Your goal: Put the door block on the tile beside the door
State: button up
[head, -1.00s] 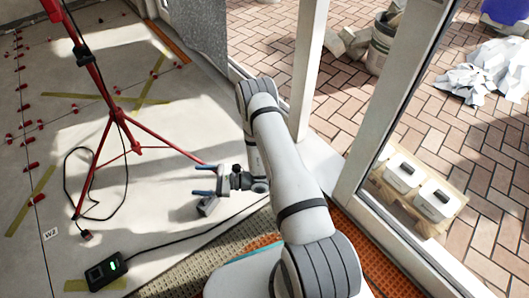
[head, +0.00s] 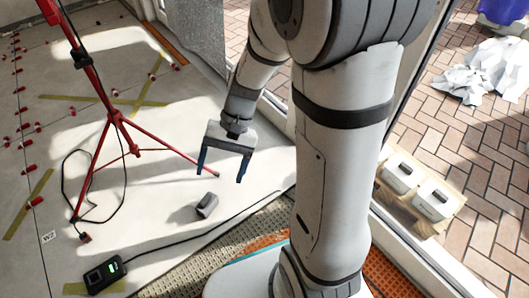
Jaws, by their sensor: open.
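The door block looks to be the small dark grey block (head: 207,205) lying on the pale tile floor (head: 160,225), left of my arm. My gripper (head: 222,176) hangs above and a little to the right of the block, fingers pointing down. Its two blue-tipped fingers are spread apart with nothing between them. The block is apart from the fingers. The door frame's lower part is partly hidden behind my arm.
A red tripod (head: 118,116) stands at the left, one leg reaching toward my gripper. Red levelling clips (head: 35,201) dot the tiles. White containers (head: 436,200) stand outside at right.

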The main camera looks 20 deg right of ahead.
jog(key=s+d+r+n+t+h, duration=0.3)
jog(key=s+d+r+t+h, duration=0.1)
jog(key=d, duration=0.5)
jog(key=shift+s+r+t+h, duration=0.2)
jog(key=shift+r+t+h, duration=0.4)
jog(key=shift+r+h, duration=0.3)
jog(key=w+a+r+n+t+p, duration=0.1)
jog(key=w+a+r+p, duration=0.15)
jog(key=r+p, duration=0.3)
jog(key=w+a+r+n+t+p, duration=0.1)
jog(key=w+r+p, duration=0.25)
jog(key=r, duration=0.35)
jog(key=s+d+r+p, duration=0.1)
jog(key=s+r+p, duration=0.1)
jog(key=r+p, duration=0.6)
jog(key=s+d+r+m+p, duration=0.1)
jog(key=s+r+p, duration=0.1)
jog(key=r+p, duration=0.7)
jog(key=s+d+r+p, duration=0.1)
jog(key=s+r+p, duration=0.1)
jog(key=r+p, duration=0.7)
jog(key=shift+s+d+g, duration=0.3)
jog(key=shift+c, duration=0.2)
